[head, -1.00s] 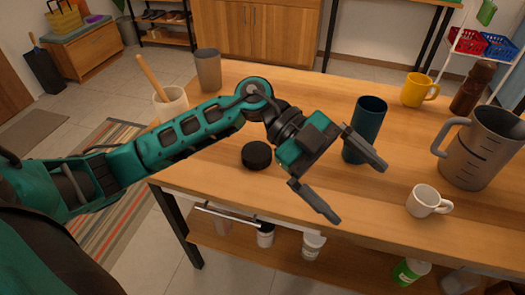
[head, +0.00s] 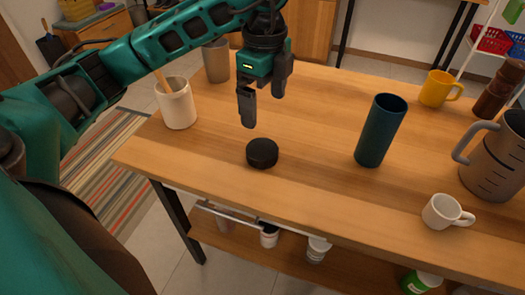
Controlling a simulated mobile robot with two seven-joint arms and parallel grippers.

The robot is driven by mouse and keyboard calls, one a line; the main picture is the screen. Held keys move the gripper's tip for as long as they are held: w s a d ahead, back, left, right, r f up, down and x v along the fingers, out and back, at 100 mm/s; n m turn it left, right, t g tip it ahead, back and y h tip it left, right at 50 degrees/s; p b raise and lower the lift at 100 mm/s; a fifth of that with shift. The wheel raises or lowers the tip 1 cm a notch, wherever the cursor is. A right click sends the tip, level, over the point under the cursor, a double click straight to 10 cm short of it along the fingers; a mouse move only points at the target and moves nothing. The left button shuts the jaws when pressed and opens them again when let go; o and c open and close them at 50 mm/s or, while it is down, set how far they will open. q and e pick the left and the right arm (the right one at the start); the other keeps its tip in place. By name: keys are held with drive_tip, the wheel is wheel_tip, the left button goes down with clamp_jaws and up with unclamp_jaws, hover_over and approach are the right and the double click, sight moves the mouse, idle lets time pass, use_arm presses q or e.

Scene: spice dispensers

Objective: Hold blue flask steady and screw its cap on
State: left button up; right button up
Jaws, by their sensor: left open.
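The blue flask (head: 381,131) is a dark teal-blue open cylinder standing upright on the wooden table, right of centre. A round black cap (head: 262,153) lies flat on the table near its front edge, left of the flask. My left gripper (head: 263,105) is open and empty, pointing down above and slightly behind the cap, apart from it. Its fingers stand one left and one right. My right gripper is not in view.
A white pot (head: 176,105) with a wooden utensil and a grey cup (head: 215,62) stand at the left. A yellow mug (head: 439,88), brown grinder (head: 497,92), grey jug (head: 493,160) and white cup (head: 446,212) stand at the right. The table between cap and flask is clear.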

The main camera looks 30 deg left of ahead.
use_arm(q)
drive_tip(key=b, duration=0.1)
hover_over(264, 149)
wheel_tip(264, 149, down, 8)
drive_tip(key=shift+w+r, duration=0.15)
wheel_tip(264, 149, down, 5)
drive_tip(key=shift+f+b, duration=0.15)
drive_tip(key=shift+b, duration=0.5)
drive_tip(key=c, duration=0.9)
drive_tip(key=shift+r, duration=0.2)
drive_tip(key=shift+c, duration=0.2)
